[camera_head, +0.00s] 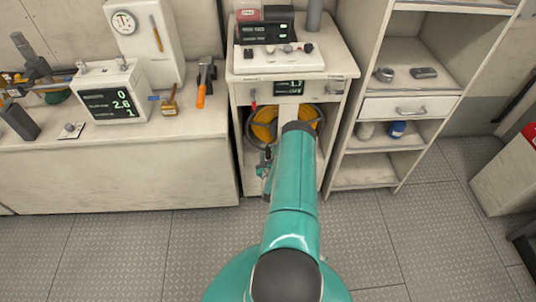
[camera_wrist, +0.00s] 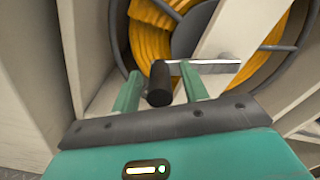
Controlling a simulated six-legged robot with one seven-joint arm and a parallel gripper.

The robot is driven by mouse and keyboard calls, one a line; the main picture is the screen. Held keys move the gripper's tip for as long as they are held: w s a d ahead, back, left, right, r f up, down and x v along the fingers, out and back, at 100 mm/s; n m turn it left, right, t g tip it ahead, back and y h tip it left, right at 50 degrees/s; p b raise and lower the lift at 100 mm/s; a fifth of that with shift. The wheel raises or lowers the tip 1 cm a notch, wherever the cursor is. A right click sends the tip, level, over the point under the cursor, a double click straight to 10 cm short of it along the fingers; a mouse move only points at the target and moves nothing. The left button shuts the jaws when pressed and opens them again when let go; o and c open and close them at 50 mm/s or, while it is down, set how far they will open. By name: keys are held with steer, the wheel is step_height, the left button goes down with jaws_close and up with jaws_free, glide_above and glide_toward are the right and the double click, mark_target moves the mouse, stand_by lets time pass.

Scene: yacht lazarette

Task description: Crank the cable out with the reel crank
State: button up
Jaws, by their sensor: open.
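The cable reel, wound with yellow-orange cable, sits in the open bay of the middle cabinet in the head view (camera_head: 264,128), partly hidden by my arm. In the wrist view the yellow cable (camera_wrist: 152,40) fills the dark reel rim (camera_wrist: 291,48). The reel crank has a metal arm (camera_wrist: 215,67) and a black handle (camera_wrist: 160,86). My gripper (camera_wrist: 159,92) is open, with one green finger on each side of the black handle. I cannot tell whether the fingers touch it. In the head view my gripper shows only in part beside the reel, behind my arm.
The middle cabinet (camera_head: 244,92) carries a control panel (camera_head: 280,58) and a small display. A shelf unit (camera_head: 418,105) stands close on the right, a workbench (camera_head: 120,165) with tools and scales on the left. The grey floor (camera_head: 130,245) in front is clear.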

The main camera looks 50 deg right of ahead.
jaws_close()
steer(key=shift+f, duration=0.15)
steer(key=shift+s+d+f+n, duration=0.2)
steer(key=shift+f+n, duration=0.25)
steer(key=shift+n, duration=0.15)
steer(key=shift+s+d+f+n, duration=0.15)
steer(key=shift+f+n, duration=0.25)
steer(key=shift+n, duration=0.2)
steer(key=s+d+f+n, duration=0.2)
steer(key=s+d+n, duration=0.7)
steer(key=n, duration=1)
steer(key=shift+s, duration=0.8)
steer(key=shift+d+n, duration=0.1)
steer(key=shift+n, duration=0.2)
